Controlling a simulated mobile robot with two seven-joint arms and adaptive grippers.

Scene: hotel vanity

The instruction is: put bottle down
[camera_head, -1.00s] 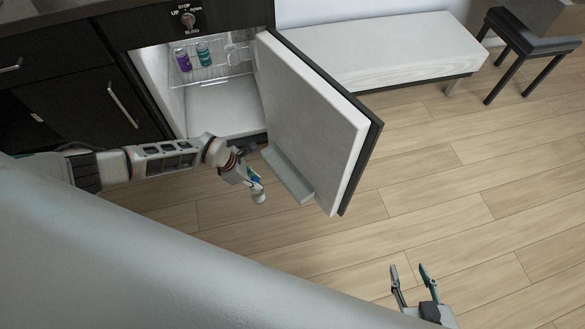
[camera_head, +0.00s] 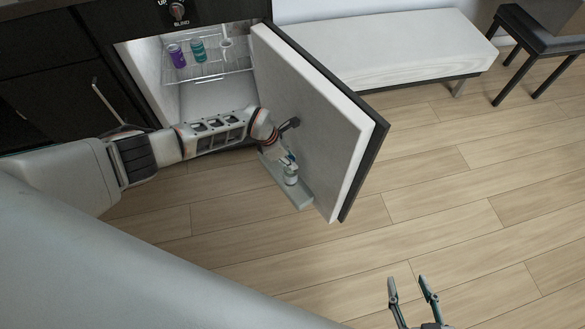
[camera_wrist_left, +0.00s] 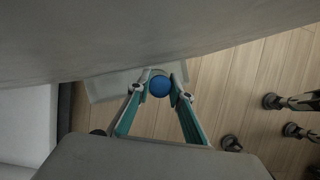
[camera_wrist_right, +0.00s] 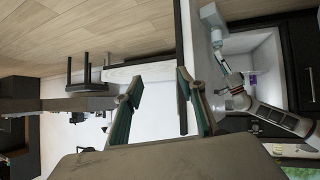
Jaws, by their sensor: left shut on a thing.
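My left gripper (camera_head: 286,162) is shut on a small pale bottle (camera_head: 291,179). The bottle is at the grey shelf (camera_head: 299,199) on the inside of the open fridge door (camera_head: 315,125). I cannot tell whether its base touches the shelf. In the left wrist view the bottle's round blue cap (camera_wrist_left: 160,86) shows between the two fingertips (camera_wrist_left: 159,80), with the pale shelf (camera_wrist_left: 104,88) behind it; the bottle's body is hidden there. My right gripper (camera_head: 410,286) is open and empty over the floor, and its spread fingers show in the right wrist view (camera_wrist_right: 158,84).
The fridge interior (camera_head: 207,98) stands open, with a purple can (camera_head: 176,56) and a teal can (camera_head: 198,50) on a wire rack. A white bench (camera_head: 390,50) and a dark chair (camera_head: 540,40) stand behind. The wooden floor at right is clear.

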